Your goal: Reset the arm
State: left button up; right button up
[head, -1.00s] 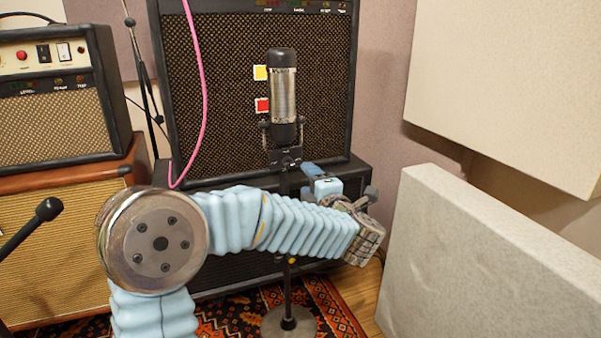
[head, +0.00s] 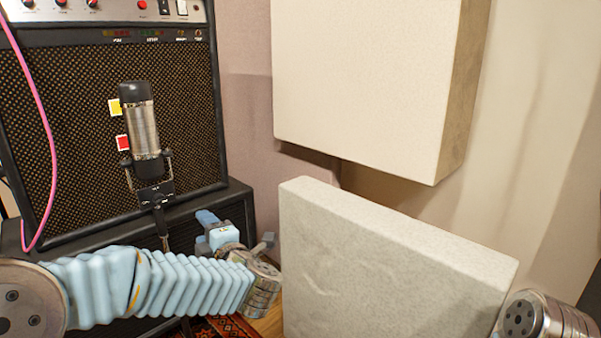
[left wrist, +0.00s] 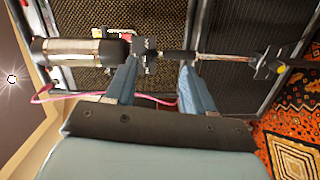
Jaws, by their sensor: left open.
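My left gripper (head: 236,229) is at the end of my pale blue arm, just right of and below the microphone in the head view. Its jaws are open with nothing held. In the left wrist view the two blue fingers (left wrist: 159,68) point towards the microphone stand (left wrist: 225,57). The stand's neck shows across the gap between the fingertips; I cannot tell how far beyond them it is. The silver and black microphone (head: 141,127) stands upright, tilted in the picture, and also shows in the left wrist view (left wrist: 75,51). My right gripper is out of view.
A large amp cabinet (head: 70,130) stands behind the microphone, with a pink cable (head: 42,110) hanging before it. A pale panel (head: 385,265) stands right of my left gripper. Another panel (head: 365,80) is on the wall above. A patterned rug (left wrist: 297,150) covers the floor.

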pick_arm(q)
jog(key=d+f+m+g+h+p, duration=0.15)
jog(key=d+f+m+h, duration=0.4)
jog(key=f, duration=0.75)
jog(key=d+f+m+h+p, duration=0.25)
jog(key=f+m+h, duration=0.35)
jog(key=f+m, duration=0.5)
jog(key=s+d+f+m+g+h+p, duration=0.2)
jog(key=s+f+g, duration=0.3)
jog(key=s+f, duration=0.3)
jog(key=s+d+f+m+g+h+p, duration=0.2)
jog(key=s+f+m+g, duration=0.3)
jog(key=s, duration=1.1)
notch_tip(320, 180, down, 3)
jog(key=shift+s+d+f+h, duration=0.1)
jog(key=shift+s+d+h, duration=0.25)
jog(key=shift+d, duration=0.5)
jog(key=shift+w+g, duration=0.1)
jog(key=shift+g, duration=0.15)
